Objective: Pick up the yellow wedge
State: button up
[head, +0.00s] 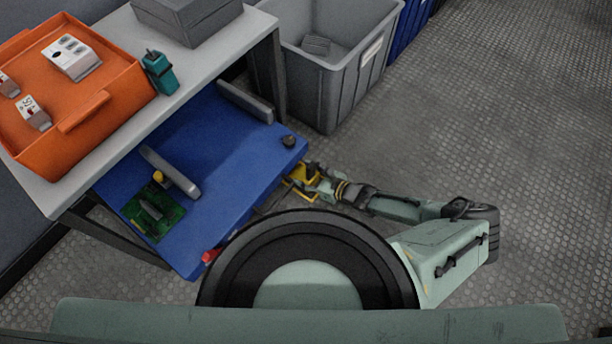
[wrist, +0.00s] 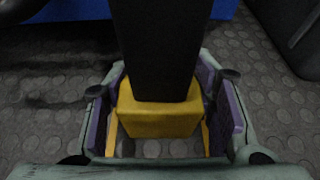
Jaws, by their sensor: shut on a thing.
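The yellow wedge (head: 303,171) is beside the right edge of the blue surface in the head view, at the end of my outstretched arm. In the wrist view the yellow wedge (wrist: 160,121) sits between the purple-padded fingers of my gripper (wrist: 162,118). My gripper is shut on it. A dark upright block (wrist: 157,50) rises over the wedge and hides part of it; I cannot tell whether the two are joined. Studded floor shows below and around the wedge. In the head view my gripper (head: 300,182) is small and partly merges with the wedge.
A grey bin (head: 335,95) stands behind. Floor is clear at right.

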jog(key=c, duration=0.7)
jog(key=shift+r, duration=0.15)
